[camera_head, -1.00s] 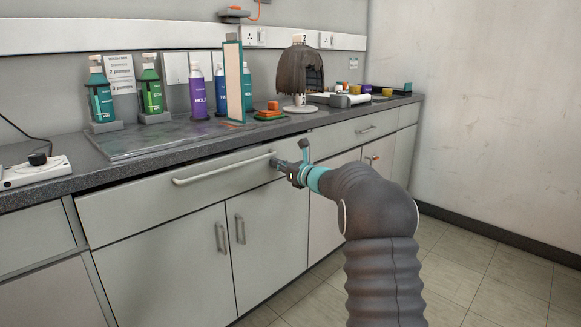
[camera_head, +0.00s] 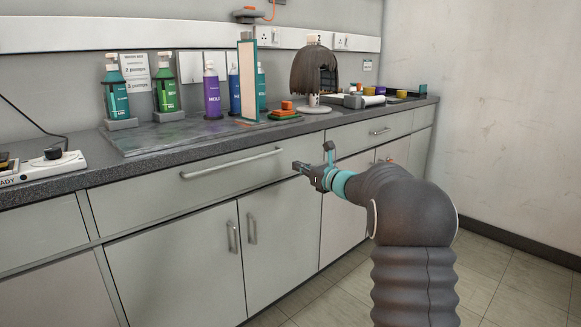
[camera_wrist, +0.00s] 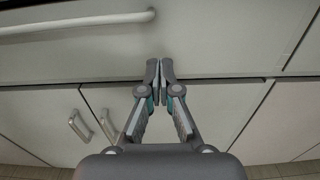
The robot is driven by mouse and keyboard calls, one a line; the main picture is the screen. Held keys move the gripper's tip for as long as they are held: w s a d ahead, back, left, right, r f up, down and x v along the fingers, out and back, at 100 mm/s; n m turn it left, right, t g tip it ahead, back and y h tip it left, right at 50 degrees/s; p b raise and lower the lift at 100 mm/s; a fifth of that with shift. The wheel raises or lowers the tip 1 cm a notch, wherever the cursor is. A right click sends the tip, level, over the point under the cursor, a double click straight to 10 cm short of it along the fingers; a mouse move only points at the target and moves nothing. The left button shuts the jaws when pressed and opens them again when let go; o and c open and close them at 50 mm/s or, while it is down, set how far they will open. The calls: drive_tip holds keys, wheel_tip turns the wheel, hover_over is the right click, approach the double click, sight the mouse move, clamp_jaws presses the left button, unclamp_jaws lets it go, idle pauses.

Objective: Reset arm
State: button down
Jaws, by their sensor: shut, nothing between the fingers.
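My gripper (camera_head: 297,167) is in front of the wide drawer, near the right end of its bar handle (camera_head: 232,162). In the wrist view my gripper (camera_wrist: 160,68) is shut with its fingertips together and nothing between them. The drawer front and its handle (camera_wrist: 75,23) lie beyond the fingertips in that view. My gripper does not hold the handle. My arm is bent, reaching from the lower right toward the cabinets.
The counter carries bottles (camera_head: 213,92), a mirror (camera_head: 248,80), a wig on a stand (camera_head: 314,72) and a power strip (camera_head: 42,168). Cabinet doors (camera_head: 180,265) are below, all shut. Floor (camera_head: 510,272) is free at the right.

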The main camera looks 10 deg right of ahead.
drive_tip(key=v, duration=0.6)
drive_tip(key=s+a+f+n+g, duration=0.3)
drive_tip(key=s+f+n+g, duration=0.25)
drive_tip(key=f+n, duration=0.35)
drive_tip(key=s+a+f+n+g+h, duration=0.1)
drive_tip(key=s+a+f+n+g, duration=0.15)
drive_tip(key=s, duration=0.35)
drive_tip(key=s+a+f+n+g, duration=0.1)
drive_tip(key=s+n, duration=0.2)
drive_tip(key=s, duration=0.3)
drive_tip(key=s+a+r+n+g+h+p, duration=0.1)
drive_tip(key=s+n+g+h+p, duration=0.15)
drive_tip(key=s+n, duration=0.65)
drive_tip(key=s+a+r+n+g+h+p, duration=0.1)
drive_tip(key=s+n+h+p, duration=0.2)
drive_tip(key=s, duration=1.1)
drive_tip(key=s+a+r+n+t+h+p, duration=0.1)
drive_tip(key=s+r+n+t+h, duration=0.1)
drive_tip(key=s+r, duration=0.5)
drive_tip(key=shift+s+a+r+n, duration=0.15)
drive_tip(key=shift+s+a+n, duration=0.15)
drive_tip(key=shift+n, duration=0.45)
drive_tip(key=shift+t+h, duration=0.25)
